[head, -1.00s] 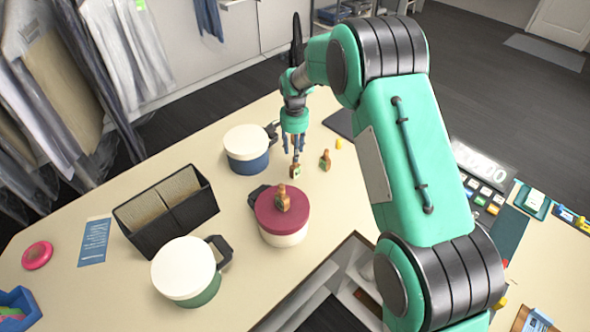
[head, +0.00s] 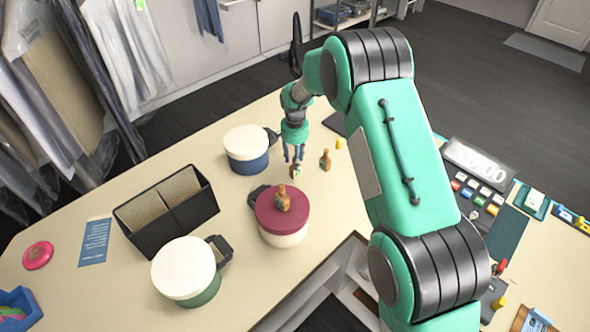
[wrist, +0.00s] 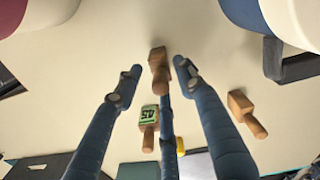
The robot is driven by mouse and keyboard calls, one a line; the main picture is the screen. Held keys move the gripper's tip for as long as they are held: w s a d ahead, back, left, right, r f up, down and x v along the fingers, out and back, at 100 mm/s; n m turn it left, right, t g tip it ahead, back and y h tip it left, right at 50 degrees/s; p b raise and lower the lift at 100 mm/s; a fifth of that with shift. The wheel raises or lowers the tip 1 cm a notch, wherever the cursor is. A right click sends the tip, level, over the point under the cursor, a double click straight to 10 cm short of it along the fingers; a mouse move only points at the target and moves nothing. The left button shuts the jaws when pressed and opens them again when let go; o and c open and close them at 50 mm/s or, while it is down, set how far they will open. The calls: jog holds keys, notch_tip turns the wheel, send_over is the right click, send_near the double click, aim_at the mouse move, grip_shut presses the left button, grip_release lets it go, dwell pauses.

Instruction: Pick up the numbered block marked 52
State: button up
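Several wooden blocks with peg-like handles lie or stand on the table. In the wrist view, one brown block (wrist: 158,68) sits between the fingertips of my gripper (wrist: 157,72); no number on it is readable. My gripper's fingers are spread and apart from it. In the head view, this block (head: 294,171) is just below my gripper (head: 295,156), partly covered by a finger. A green-labelled block (wrist: 149,115) lies below it in the wrist view; its number looks like 45, but I cannot be sure. Another block (wrist: 240,106) lies to the right. I cannot make out 52 anywhere.
A red-lidded pot (head: 298,238) carries another block (head: 282,197). A blue pot (head: 247,160) stands left of my gripper, a green pot (head: 185,272) nearer. A black divided box (head: 163,235) is at left. A small yellow piece (head: 338,144) lies beyond the blocks.

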grip_shut()
dwell(0.5)
jog(key=shift+r, duration=5.05)
